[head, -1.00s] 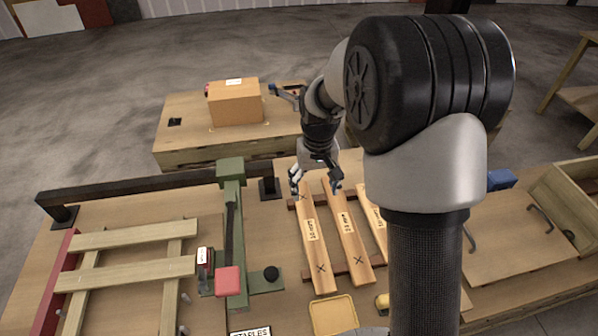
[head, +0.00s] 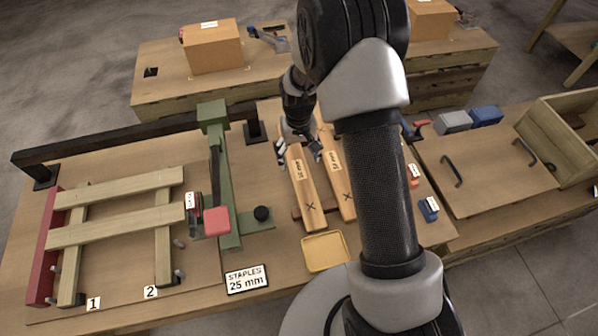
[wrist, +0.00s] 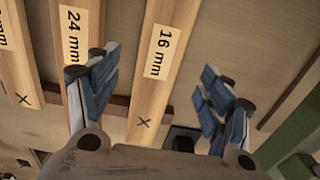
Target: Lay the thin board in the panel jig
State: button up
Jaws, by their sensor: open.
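The 16 mm board (wrist: 157,65) lies between my fingers in the wrist view. It is the left of the boards in the head view (head: 305,195), beside the green clamp. The 24 mm board (wrist: 75,40) lies next to it and also shows in the head view (head: 341,190). My gripper (head: 300,150) is open and empty above the far part of the 16 mm board, fingers on either side (wrist: 158,82). The panel jig at left has a red stop (head: 44,250) and two crosswise slats on two rails.
A third board (wrist: 12,60) shows in the wrist view; my arm hides it in the head view. The green clamp (head: 222,180) with a red pad stands between jig and boards. A yellow tray (head: 325,251) lies in front. A dark bar (head: 110,143) runs behind the jig.

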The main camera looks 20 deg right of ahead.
aim_at(299, 170)
jog(key=f+b, duration=0.2)
jog(key=f, duration=0.3)
jog(key=shift+s+f, duration=0.15)
jog(key=shift+s, duration=0.05)
jog(key=shift+c, duration=0.2)
jog(key=c, duration=1.2)
